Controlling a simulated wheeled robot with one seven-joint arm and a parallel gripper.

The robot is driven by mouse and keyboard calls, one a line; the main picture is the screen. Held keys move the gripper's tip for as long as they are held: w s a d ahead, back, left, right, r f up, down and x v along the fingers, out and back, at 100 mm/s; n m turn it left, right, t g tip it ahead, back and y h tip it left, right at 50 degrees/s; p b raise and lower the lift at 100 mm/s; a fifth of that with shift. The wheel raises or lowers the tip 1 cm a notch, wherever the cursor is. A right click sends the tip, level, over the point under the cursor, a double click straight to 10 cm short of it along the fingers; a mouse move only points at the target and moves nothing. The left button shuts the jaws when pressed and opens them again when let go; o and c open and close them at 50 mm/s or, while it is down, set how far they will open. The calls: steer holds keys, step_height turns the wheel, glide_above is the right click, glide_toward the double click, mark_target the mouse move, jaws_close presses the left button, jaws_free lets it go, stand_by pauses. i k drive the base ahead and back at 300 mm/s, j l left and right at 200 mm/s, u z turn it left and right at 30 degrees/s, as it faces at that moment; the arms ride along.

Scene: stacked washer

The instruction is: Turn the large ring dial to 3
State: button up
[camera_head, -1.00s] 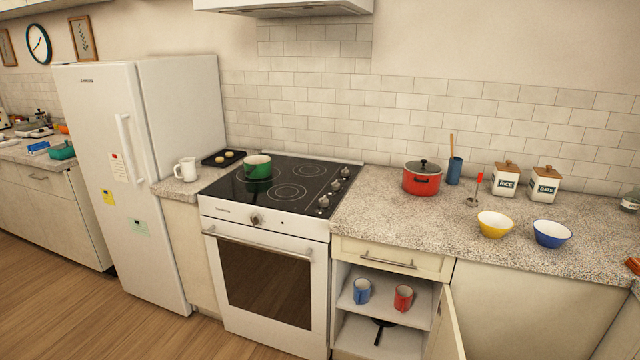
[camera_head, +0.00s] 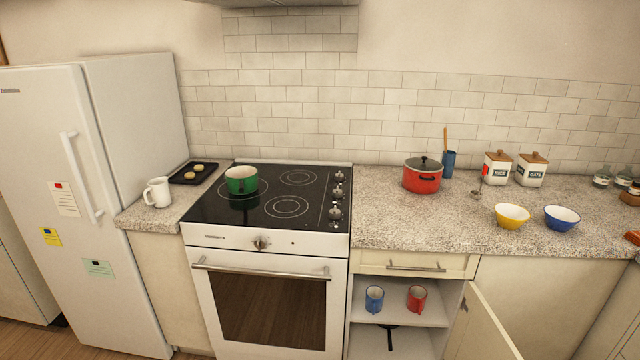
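The black glass cooktop (camera_head: 262,222) sits on a white oven (camera_head: 210,236). Several silver dials (camera_head: 338,190) stand in a column along its right side; I cannot read their marks or tell which one is the large ring's. Ring outlines show on the glass, one at the back right (camera_head: 298,177) and one at the front (camera_head: 288,207). A green pot (camera_head: 241,181) stands on the left part of the cooktop and covers part of a ring. A single knob (camera_head: 261,243) is on the oven's front panel. My gripper is not in view.
Below the counter (camera_head: 390,215), a cabinet door (camera_head: 483,322) stands open at right, with a blue mug (camera_head: 374,299) and a red mug (camera_head: 416,298) inside. A red pot (camera_head: 422,177) stands right of the dials. A fridge (camera_head: 95,190) stands at left.

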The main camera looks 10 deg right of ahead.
mark_target(337, 193)
steer(key=i+j, duration=0.15)
steer(key=i, duration=0.3)
steer(key=i+j, duration=0.2)
steer(key=i, duration=0.2)
steer(key=i+j, duration=0.15)
steer(key=i, duration=0.3)
